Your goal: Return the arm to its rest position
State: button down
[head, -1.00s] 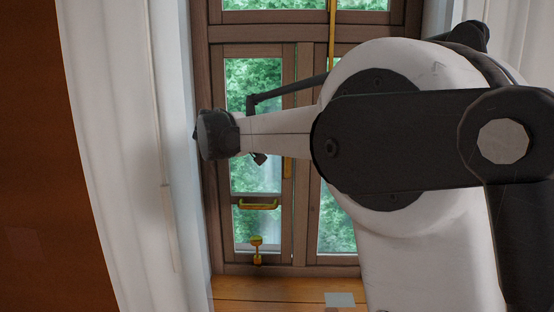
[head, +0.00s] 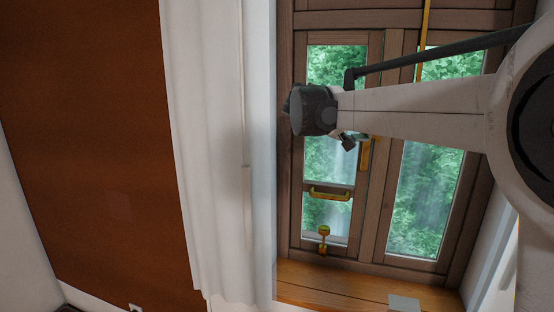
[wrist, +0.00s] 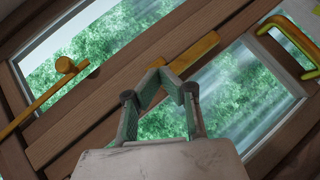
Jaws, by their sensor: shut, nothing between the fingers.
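My gripper (wrist: 163,80) shows in the wrist view with its two fingertips together and nothing between them. It points at a brown wooden window, with a yellow handle behind the fingers. In the head view my arm (head: 420,108) reaches from the right across the window. Its dark wrist end (head: 313,110) is in front of the left side of the frame. A small part of the gripper (head: 347,143) shows just below the wrist; most of it is hidden behind the arm.
The wooden window (head: 288,180) has glass panes, a yellow pull handle (head: 330,194) and a yellow latch (head: 324,240). A white curtain (head: 212,150) hangs at left, beside a brown wall (head: 100,130). A wooden sill (head: 340,284) lies below, with a pale flat block (head: 404,303).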

jog(key=s+f+y, duration=0.3)
jog(key=s+f, duration=0.2)
jog(key=s, duration=0.6)
jog(key=s+f+y, duration=0.3)
jog(key=s+f, duration=0.2)
jog(key=s, duration=0.6)
jog(key=s+a+f+y, duration=0.2)
jog(key=s+a+f, duration=0.1)
jog(key=s+f, duration=0.3)
jog(key=s+a+f+m+y, duration=0.1)
jog(key=s+a+f+y, duration=0.2)
jog(key=s+f, duration=0.4)
jog(key=s+a, duration=0.1)
jog(key=s, duration=0.3)
jog(key=shift+s+f+m+t, duration=0.2)
jog(key=shift+s+m+t, duration=0.05)
jog(key=shift+m+t, duration=0.05)
